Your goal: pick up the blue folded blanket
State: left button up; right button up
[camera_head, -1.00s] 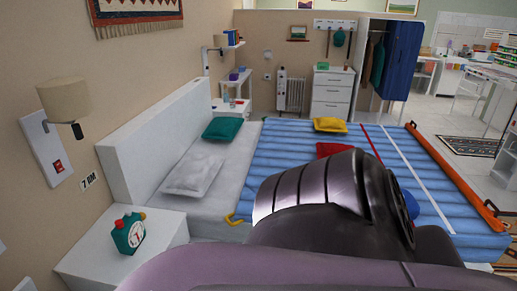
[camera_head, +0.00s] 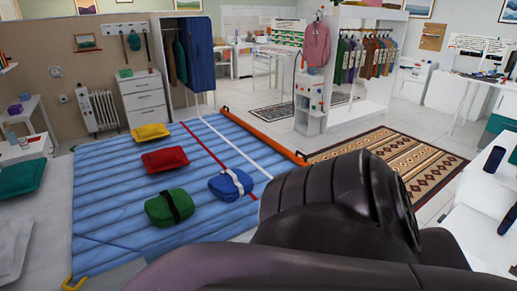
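The blue folded blanket (camera_head: 231,184) with a white band lies on the blue ribbed mattress (camera_head: 110,205), near the red and white stripes. A green bundle (camera_head: 169,206) with a dark strap lies to its left and a little nearer. A red folded item (camera_head: 165,159) and a yellow one (camera_head: 150,132) lie farther back. A dark, rounded part of my own body fills the lower middle and right of the head view and hides what is behind it. Neither gripper shows.
An orange rail (camera_head: 262,136) runs along the mattress's far right edge. A patterned rug (camera_head: 390,165) covers floor to the right. A white cabinet (camera_head: 310,100) stands beyond the rail, near the open wardrobe (camera_head: 362,55). White furniture (camera_head: 480,215) stands at the right.

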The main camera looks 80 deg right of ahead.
aim_at(233, 184)
jog(key=z, duration=2.3)
jog(key=i+l+u, duration=0.2)
jog(key=i, duration=0.35)
jog(key=i+l+u, duration=0.15)
jog(key=i, duration=0.4)
jog(key=i+l+u, duration=0.2)
jog(key=i+l, duration=0.15)
jog(key=i, duration=0.2)
jog(key=i+l+u, duration=0.15)
jog(key=i+l, duration=0.25)
jog(key=i, duration=0.1)
